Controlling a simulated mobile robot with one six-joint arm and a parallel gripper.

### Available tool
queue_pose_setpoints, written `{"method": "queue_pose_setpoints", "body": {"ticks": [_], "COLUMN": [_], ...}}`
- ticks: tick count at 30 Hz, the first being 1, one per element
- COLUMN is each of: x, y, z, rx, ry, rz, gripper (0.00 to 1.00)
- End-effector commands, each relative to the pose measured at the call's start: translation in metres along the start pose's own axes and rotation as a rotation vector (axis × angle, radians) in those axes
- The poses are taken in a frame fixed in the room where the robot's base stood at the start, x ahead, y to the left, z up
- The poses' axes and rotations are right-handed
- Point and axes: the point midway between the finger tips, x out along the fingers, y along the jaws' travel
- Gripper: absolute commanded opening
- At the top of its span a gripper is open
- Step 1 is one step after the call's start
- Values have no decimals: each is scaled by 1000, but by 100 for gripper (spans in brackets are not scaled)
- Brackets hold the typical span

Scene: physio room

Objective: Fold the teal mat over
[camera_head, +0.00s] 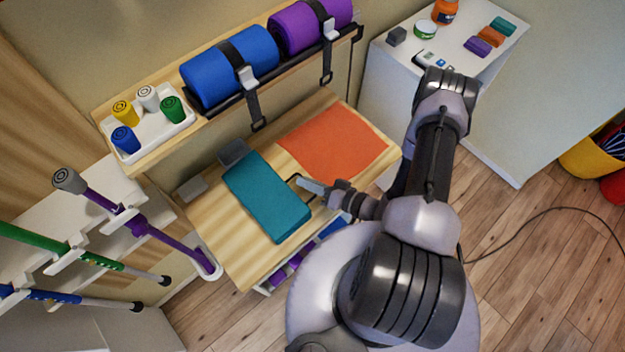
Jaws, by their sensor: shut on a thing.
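The teal mat (262,196) lies on the wooden bench top, a thick rectangle running from upper left to lower right. My gripper (301,184) reaches in from the right and is shut at the mat's right long edge, with its fingers on that edge. The exact hold on the edge is too small to see in detail. The mat looks flat, with no raised flap that I can make out.
A flat orange sheet (333,143) lies to the right of the mat on the wooden bench (232,248). A grey block (233,153) sits by the mat's far end. A shelf above holds strapped blue (228,73) and purple (308,24) rolls.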

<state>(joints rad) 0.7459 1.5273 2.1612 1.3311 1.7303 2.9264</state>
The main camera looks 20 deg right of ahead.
Motion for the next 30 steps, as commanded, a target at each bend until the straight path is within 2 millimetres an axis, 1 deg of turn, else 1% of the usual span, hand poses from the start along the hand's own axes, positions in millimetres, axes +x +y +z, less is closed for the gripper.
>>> {"method": "queue_pose_setpoints", "body": {"ticks": [4,16,17,19,20,30], "x": [2,2,2,2,2,2], "y": [1,0,0,0,0,0], "z": [3,4,4,4,4,3], "rx": [12,15,15,15,16,16], "ry": [-1,-3,-3,-3,-3,-1], "rz": [-9,-12,-12,-11,-11,-9], "gripper": [0,0,14,28,30,30]}}
